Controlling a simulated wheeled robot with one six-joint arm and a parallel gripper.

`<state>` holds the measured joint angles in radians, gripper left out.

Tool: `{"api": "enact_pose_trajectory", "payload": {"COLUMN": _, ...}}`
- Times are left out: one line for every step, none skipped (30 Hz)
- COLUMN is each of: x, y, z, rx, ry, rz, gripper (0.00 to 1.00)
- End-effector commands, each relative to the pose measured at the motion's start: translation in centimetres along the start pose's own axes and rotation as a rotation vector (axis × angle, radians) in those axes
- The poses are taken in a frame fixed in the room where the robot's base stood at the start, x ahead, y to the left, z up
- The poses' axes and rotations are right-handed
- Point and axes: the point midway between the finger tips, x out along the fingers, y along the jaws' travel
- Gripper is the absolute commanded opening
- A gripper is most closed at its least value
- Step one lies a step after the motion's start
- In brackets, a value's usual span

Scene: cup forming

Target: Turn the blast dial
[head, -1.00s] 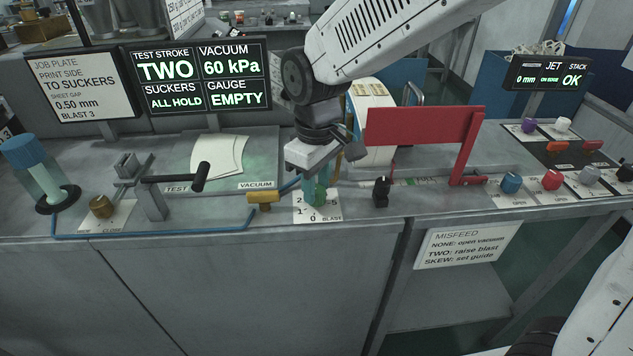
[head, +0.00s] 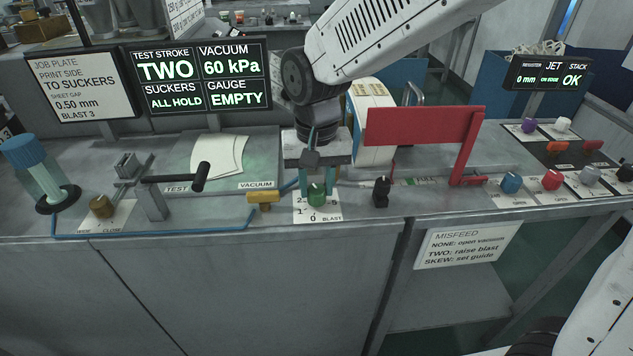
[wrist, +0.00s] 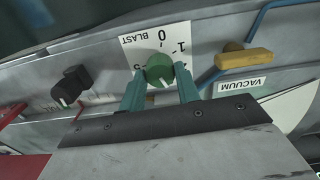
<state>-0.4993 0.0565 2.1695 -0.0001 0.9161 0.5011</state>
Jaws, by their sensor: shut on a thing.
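The green blast dial (head: 316,194) sits on a white numbered plate (head: 324,213) marked BLAST, at the front of the bench. It also shows in the wrist view (wrist: 159,71), with a pale pointer mark on its lower front. My gripper (head: 317,188) points down over the dial. Its teal fingers are shut on the dial's two sides, as the wrist view shows (wrist: 160,82). The fingers and dial hide some of the scale's numbers. I cannot read the exact setting.
A black knob (head: 381,192) stands close right of the dial, and a yellow vacuum handle (head: 263,197) close left. A red panel (head: 422,127) rises at the right. The left screen (head: 197,76) reads TWO, 60 kPa, ALL HOLD, EMPTY. The misfeed card (head: 467,245) reads "TWO: raise blast".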

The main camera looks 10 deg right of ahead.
Motion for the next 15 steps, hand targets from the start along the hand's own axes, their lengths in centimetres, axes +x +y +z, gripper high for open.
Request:
{"api": "enact_pose_trajectory", "payload": {"x": -0.1, "y": -0.04, "z": -0.07, "rx": 0.02, "ry": 0.003, "rz": -0.001, "gripper": 0.09}}
{"api": "enact_pose_trajectory", "payload": {"x": -0.1, "y": -0.04, "z": -0.07, "rx": 0.031, "ry": 0.002, "rz": -0.001, "gripper": 0.09}}
{"api": "enact_pose_trajectory", "payload": {"x": -0.1, "y": -0.04, "z": -0.07, "rx": 0.046, "ry": 0.003, "rz": -0.001, "gripper": 0.09}}
{"api": "enact_pose_trajectory", "payload": {"x": -0.1, "y": -0.04, "z": -0.07, "rx": 0.054, "ry": 0.003, "rz": -0.001, "gripper": 0.09}}
{"api": "enact_pose_trajectory", "payload": {"x": -0.1, "y": -0.04, "z": -0.07, "rx": 0.062, "ry": 0.003, "rz": -0.001, "gripper": 0.09}}
{"api": "enact_pose_trajectory", "payload": {"x": -0.1, "y": -0.04, "z": -0.07, "rx": 0.072, "ry": 0.003, "rz": -0.001, "gripper": 0.09}}
{"api": "enact_pose_trajectory", "payload": {"x": -0.1, "y": -0.04, "z": -0.07, "rx": 0.078, "ry": 0.003, "rz": -0.001, "gripper": 0.09}}
{"api": "enact_pose_trajectory", "payload": {"x": -0.1, "y": -0.04, "z": -0.07, "rx": 0.083, "ry": 0.003, "rz": -0.001, "gripper": 0.09}}
{"api": "enact_pose_trajectory", "payload": {"x": -0.1, "y": -0.04, "z": -0.07, "rx": 0.088, "ry": 0.003, "rz": -0.001, "gripper": 0.09}}
{"api": "enact_pose_trajectory", "payload": {"x": -0.1, "y": -0.04, "z": -0.07, "rx": 0.091, "ry": 0.003, "rz": -0.002, "gripper": 0.09}}
{"api": "enact_pose_trajectory", "payload": {"x": -0.1, "y": -0.05, "z": -0.07, "rx": 0.094, "ry": 0.003, "rz": -0.002, "gripper": 0.09}}
{"api": "enact_pose_trajectory", "payload": {"x": -0.1, "y": -0.05, "z": -0.07, "rx": 0.097, "ry": 0.003, "rz": -0.002, "gripper": 0.09}}
{"api": "enact_pose_trajectory", "payload": {"x": -0.1, "y": -0.05, "z": -0.07, "rx": 0.098, "ry": 0.003, "rz": -0.002, "gripper": 0.09}}
{"api": "enact_pose_trajectory", "payload": {"x": -0.1, "y": -0.05, "z": -0.07, "rx": 0.099, "ry": 0.003, "rz": -0.002, "gripper": 0.09}}
{"api": "enact_pose_trajectory", "payload": {"x": -0.11, "y": -0.05, "z": -0.08, "rx": 0.099, "ry": 0.003, "rz": -0.002, "gripper": 0.09}}
